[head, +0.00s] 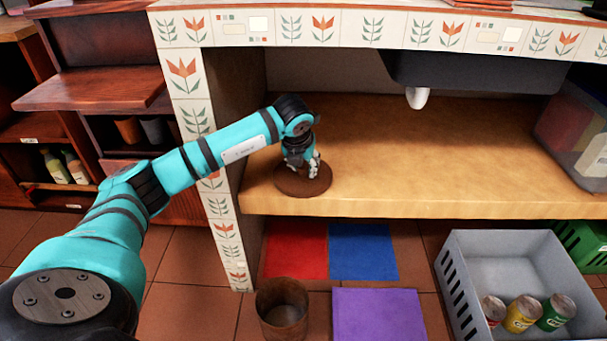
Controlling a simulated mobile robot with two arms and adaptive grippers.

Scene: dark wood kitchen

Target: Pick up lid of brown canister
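The brown lid (290,187) is a round, flat disc lying on the wooden shelf under the counter, near its left end. The brown canister (283,318) stands open-topped and upright on the floor in front of the shelf, with no lid on it. My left gripper (314,172) points down right over the lid, its fingers at or just above the lid's top. It hides part of the lid. The fingers are too small to tell whether they are open or touching it. My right gripper is not in view.
A tiled post (218,215) stands left of the lid, close to my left arm. A sink basin (470,72) with a white drain hangs above the shelf. A grey crate (515,243) with several cans is at lower right. Red, blue and purple mats (378,315) lie on the floor.

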